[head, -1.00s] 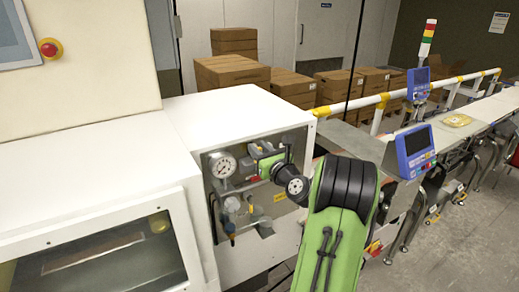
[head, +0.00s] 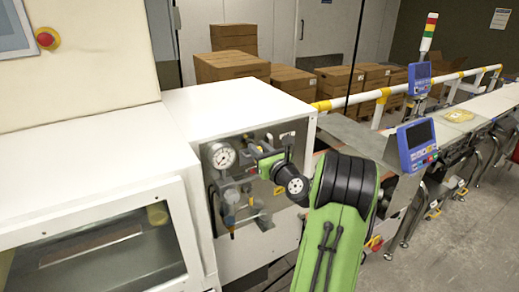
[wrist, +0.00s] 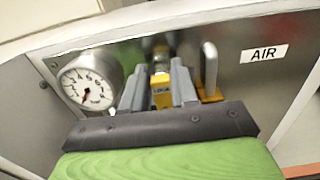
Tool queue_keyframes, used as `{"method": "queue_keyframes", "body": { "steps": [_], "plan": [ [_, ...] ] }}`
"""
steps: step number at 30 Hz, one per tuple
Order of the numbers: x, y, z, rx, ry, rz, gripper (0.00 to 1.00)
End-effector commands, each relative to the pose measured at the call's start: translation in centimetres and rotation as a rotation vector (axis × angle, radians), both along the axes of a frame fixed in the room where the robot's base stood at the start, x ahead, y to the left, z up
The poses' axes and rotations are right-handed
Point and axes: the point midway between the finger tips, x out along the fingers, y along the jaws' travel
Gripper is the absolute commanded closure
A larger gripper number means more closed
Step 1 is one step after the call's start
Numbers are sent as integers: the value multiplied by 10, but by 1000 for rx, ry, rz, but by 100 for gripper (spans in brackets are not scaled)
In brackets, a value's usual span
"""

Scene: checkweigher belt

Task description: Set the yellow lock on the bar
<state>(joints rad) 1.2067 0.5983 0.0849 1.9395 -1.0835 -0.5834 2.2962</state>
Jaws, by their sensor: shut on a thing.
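My gripper (wrist: 160,88) is in front of the metal panel, its grey fingers shut on the yellow lock (wrist: 162,90), which has a dark printed label. In the head view my gripper (head: 256,164) is small and partly hidden by my arm, and the lock cannot be made out. Just right of the fingers in the wrist view stands an upright bent metal bar (wrist: 209,66) with a yellow part at its base. The lock looks apart from this bar. What lies behind the lock is hidden by the fingers.
A round pressure gauge (wrist: 89,81) sits close left of the fingers. An AIR label (wrist: 263,54) is on the panel at right. The panel is recessed in a white cabinet (head: 240,112). A conveyor with a blue display (head: 416,145) stands to the right.

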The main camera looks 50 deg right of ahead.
Motion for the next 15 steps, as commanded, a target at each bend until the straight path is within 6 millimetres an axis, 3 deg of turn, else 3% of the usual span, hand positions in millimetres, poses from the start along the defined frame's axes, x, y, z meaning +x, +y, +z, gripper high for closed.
{"method": "queue_keyframes", "body": {
  "steps": [6, 7, 12, 15],
  "plan": [
    [0, 0, -7, -1, -2, 0, 100],
    [0, 0, -6, -2, -2, 0, 68],
    [0, 0, -6, -1, -1, 0, 42],
    [0, 0, -6, 0, -1, 0, 42]
  ]
}}
